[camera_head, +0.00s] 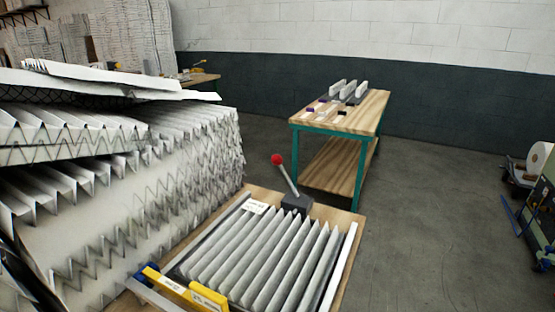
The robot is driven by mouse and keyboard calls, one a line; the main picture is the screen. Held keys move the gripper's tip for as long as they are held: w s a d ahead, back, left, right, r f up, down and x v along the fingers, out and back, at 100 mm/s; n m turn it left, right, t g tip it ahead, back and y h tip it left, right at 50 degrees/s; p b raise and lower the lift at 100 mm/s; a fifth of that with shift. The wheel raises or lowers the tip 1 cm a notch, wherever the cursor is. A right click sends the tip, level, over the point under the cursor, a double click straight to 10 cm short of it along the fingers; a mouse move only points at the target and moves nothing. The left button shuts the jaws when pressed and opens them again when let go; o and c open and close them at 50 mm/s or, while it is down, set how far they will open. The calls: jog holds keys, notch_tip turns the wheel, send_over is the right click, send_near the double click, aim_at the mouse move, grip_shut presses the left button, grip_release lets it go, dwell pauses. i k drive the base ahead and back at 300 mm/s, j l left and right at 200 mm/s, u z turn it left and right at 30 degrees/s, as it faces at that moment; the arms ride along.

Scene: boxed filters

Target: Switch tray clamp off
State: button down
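A lever with a red ball knob (277,160) leans up and to the left from a dark base block (297,203). The base sits at the far edge of a tray (345,268) with pale side rails. A pleated white filter (265,255) lies in the tray, its folds running away from me. A yellow bar (190,290) with labels and a blue end lies across the tray's near edge. I cannot tell whether the bar presses on the filter. The lever stands clear of other things. My gripper does not show in this view.
Large stacks of pleated filter sheets (120,190) rise close along the left of the tray. A wooden table with green legs (375,108) stands behind, holding small parts. A machine with a white roll (540,160) is at the far right. The floor (430,215) right of the tray is clear.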

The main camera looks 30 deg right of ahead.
aim_at(276, 161)
jog(key=i+l+z, duration=0.2)
jog(key=z, duration=0.15)
jog(key=i+l+z, duration=0.5)
jog(key=z, duration=0.15)
jog(key=i+l+z, duration=0.25)
jog(key=i+z, duration=0.3)
jog(key=i+l+u, duration=0.1)
jog(key=i+u, duration=0.25)
jog(key=i+l+u, duration=0.55)
jog(key=u, duration=0.25)
jog(key=i+l+u, duration=0.35)
jog(key=u, duration=0.15)
jog(key=i+l+u, duration=0.25)
jog(key=l+u, duration=0.2)
